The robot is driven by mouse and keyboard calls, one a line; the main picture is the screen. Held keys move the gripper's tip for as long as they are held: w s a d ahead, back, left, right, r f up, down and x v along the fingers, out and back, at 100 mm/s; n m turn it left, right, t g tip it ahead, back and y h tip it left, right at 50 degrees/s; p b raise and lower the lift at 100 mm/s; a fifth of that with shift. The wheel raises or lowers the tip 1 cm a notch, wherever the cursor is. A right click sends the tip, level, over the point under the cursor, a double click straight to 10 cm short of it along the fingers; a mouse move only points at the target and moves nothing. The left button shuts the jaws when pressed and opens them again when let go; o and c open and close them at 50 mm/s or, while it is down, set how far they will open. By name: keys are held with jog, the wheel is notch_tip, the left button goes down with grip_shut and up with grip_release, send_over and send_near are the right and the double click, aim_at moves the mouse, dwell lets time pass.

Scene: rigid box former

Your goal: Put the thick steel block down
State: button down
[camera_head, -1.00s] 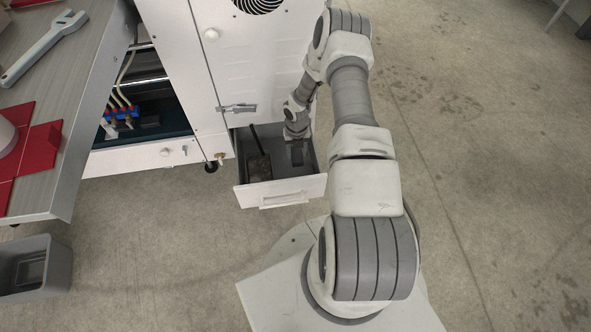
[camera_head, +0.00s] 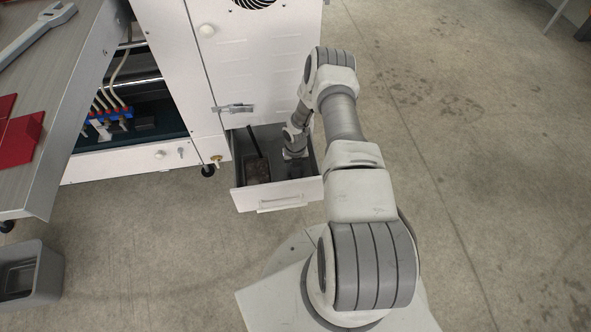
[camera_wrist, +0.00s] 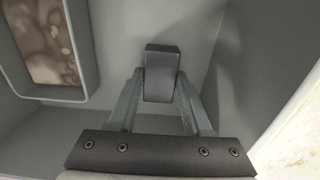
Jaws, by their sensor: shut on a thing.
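The thick steel block (camera_wrist: 162,76) is a dark grey upright block in the wrist view. My gripper (camera_wrist: 162,92) is shut on it, one finger on each side. In the head view my gripper (camera_head: 296,168) is down inside the open drawer (camera_head: 281,196) of the white cabinet, at the drawer's right side. The block is too small and dark there to make out clearly. I cannot tell whether its lower end touches the drawer floor.
A tray holding something brown and mottled (camera_wrist: 47,40) lies left of the block in the drawer. Drawer walls rise close by. A dark rod stands in the drawer's left part. A workbench (camera_head: 60,120) with a wrench and red pieces is at left, a grey bin (camera_head: 50,275) below.

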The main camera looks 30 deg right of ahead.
jog(key=shift+f, duration=0.2)
jog(key=shift+c, duration=1.7)
grip_release()
jog(key=shift+r, duration=0.1)
